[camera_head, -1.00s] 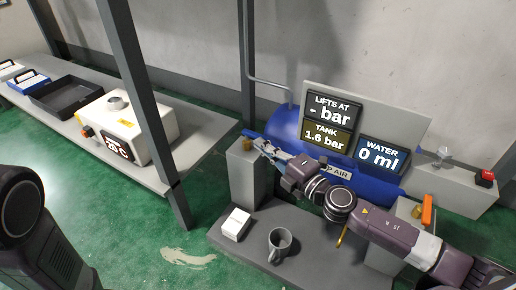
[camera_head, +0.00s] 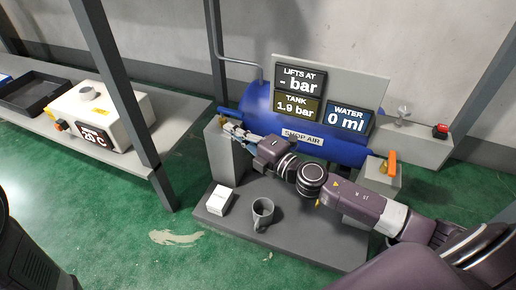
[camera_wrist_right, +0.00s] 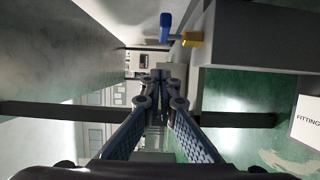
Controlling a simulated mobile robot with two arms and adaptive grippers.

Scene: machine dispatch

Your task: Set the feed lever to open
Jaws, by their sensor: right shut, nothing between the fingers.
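Which part is the feed lever is not labelled. A blue handle (camera_wrist_right: 165,27) beside a brass fitting (camera_wrist_right: 191,39) shows at the grey post (camera_wrist_right: 255,35) in the right wrist view. In the head view the post (camera_head: 226,158) stands left of the blue tank, with my right gripper (camera_head: 230,126) across its top. The gripper is shut and empty. In the wrist view its fingertips (camera_wrist_right: 161,76) point past the post, apart from the handle in the picture. An orange lever (camera_head: 391,163) stands upright on another grey block at the right. My left gripper is out of view.
The blue tank (camera_head: 258,103) carries displays reading "- bar", "1.9 bar" and "0 ml". A grey mug (camera_head: 262,213) and white box (camera_head: 219,200) sit on the low plinth (camera_head: 325,250). A red button (camera_head: 440,130) is at right. A dark frame post (camera_head: 130,90) stands left.

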